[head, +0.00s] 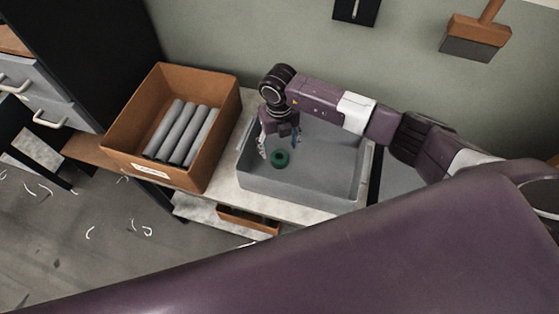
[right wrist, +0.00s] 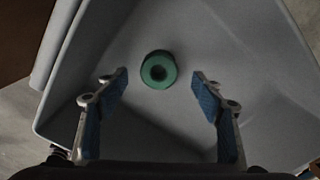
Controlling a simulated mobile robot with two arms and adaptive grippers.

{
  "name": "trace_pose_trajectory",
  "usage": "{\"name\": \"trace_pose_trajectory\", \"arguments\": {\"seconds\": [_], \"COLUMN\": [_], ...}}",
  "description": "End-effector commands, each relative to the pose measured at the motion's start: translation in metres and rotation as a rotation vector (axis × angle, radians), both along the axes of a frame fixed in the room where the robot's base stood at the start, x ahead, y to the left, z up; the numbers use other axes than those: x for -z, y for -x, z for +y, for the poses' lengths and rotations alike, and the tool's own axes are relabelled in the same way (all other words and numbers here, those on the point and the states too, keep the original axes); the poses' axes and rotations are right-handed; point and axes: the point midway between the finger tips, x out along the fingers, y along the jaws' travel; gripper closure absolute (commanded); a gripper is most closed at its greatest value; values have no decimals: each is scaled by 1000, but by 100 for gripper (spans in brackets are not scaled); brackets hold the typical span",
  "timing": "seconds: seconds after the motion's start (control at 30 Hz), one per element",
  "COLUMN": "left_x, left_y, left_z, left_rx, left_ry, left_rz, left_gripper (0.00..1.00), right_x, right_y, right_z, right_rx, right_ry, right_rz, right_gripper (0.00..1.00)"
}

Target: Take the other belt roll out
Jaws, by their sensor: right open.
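A green belt roll (head: 280,159) lies on the floor of the grey bin (head: 290,190), towards its left side. It also shows in the right wrist view (right wrist: 158,70), where its round end with a dark centre hole faces me. My right gripper (head: 275,148) is inside the bin, above and just behind the roll. In the right wrist view its two blue-padded fingers (right wrist: 160,84) are spread wide and empty, with the roll just beyond their tips and between their lines. No other belt roll shows in the bin. My left gripper is not in view.
A brown box (head: 215,150) with several grey tubes (head: 180,132) stands left of the bin on the pale bench (head: 240,199). The bin walls stand close around my right gripper. A brush (head: 475,35) hangs on the wall. White scraps lie on the floor.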

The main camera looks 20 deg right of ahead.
Motion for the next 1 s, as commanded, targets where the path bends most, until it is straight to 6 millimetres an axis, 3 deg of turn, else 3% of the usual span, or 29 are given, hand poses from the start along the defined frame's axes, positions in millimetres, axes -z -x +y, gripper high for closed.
{"name": "trace_pose_trajectory", "arguments": {"seconds": [0.17, 0.5, 0.8, 1.0], "left_x": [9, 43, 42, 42], "left_y": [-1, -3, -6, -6], "left_z": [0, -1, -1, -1], "left_rx": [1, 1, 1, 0], "left_ry": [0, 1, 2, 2], "left_rz": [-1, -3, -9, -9], "left_gripper": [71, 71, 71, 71], "right_x": [12, 53, 54, 54], "right_y": [0, -1, -1, -1], "right_z": [1, 1, 1, 1], "right_rx": [0, 0, -1, -1], "right_ry": [-2, -3, -2, -2], "right_rz": [0, -1, -2, -2], "right_gripper": [38, 38, 38, 59]}}
